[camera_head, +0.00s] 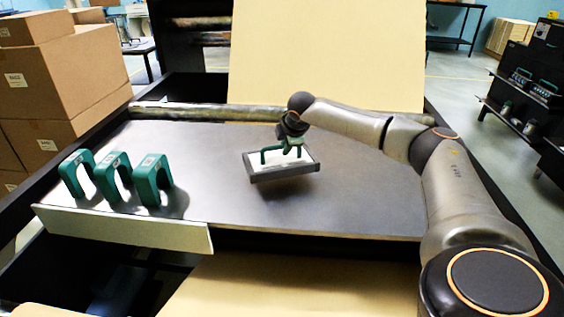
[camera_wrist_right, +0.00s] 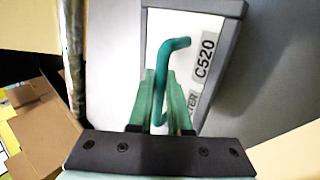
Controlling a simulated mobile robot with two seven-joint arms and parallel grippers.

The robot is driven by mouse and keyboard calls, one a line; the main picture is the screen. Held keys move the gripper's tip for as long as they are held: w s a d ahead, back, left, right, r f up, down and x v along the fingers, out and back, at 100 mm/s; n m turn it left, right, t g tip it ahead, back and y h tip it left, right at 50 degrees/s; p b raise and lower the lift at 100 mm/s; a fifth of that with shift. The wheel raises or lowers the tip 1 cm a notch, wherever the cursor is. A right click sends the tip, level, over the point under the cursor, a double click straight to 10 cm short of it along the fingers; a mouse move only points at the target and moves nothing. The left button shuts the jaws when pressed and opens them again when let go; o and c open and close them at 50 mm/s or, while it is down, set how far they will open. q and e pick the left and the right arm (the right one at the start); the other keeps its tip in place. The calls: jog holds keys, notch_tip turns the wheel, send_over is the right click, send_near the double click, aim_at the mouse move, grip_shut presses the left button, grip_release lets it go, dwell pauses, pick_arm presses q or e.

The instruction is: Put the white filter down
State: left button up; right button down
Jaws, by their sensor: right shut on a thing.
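The white filter (camera_head: 275,168) is a flat panel in a dark grey frame with a green handle. My right gripper (camera_head: 290,148) is shut on that handle and holds the filter over the middle of the grey table (camera_head: 370,205). A shadow lies below the filter, and it looks slightly tilted and raised. In the right wrist view the green fingers (camera_wrist_right: 165,105) close around the green handle (camera_wrist_right: 172,52). The filter's white face (camera_wrist_right: 200,28) carries a label reading C520. My left gripper is not in view.
Several green arched handles (camera_head: 152,180) stand on the table's left part behind a pale strip (camera_head: 125,228). A roller (camera_head: 210,112) runs along the back edge, with a kraft sheet (camera_head: 330,60) behind. The table to the right of the filter is clear.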

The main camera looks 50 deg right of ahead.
aim_at(282, 161)
jog(key=shift+a+f, duration=0.65)
jog(key=shift+f, duration=0.05)
notch_tip(282, 161, down, 3)
jog(key=shift+a+f, duration=0.1)
jog(key=shift+f, duration=0.1)
jog(key=c, duration=0.8)
grip_release()
jog(key=shift+c, duration=0.2)
jog(key=shift+s+r, duration=0.1)
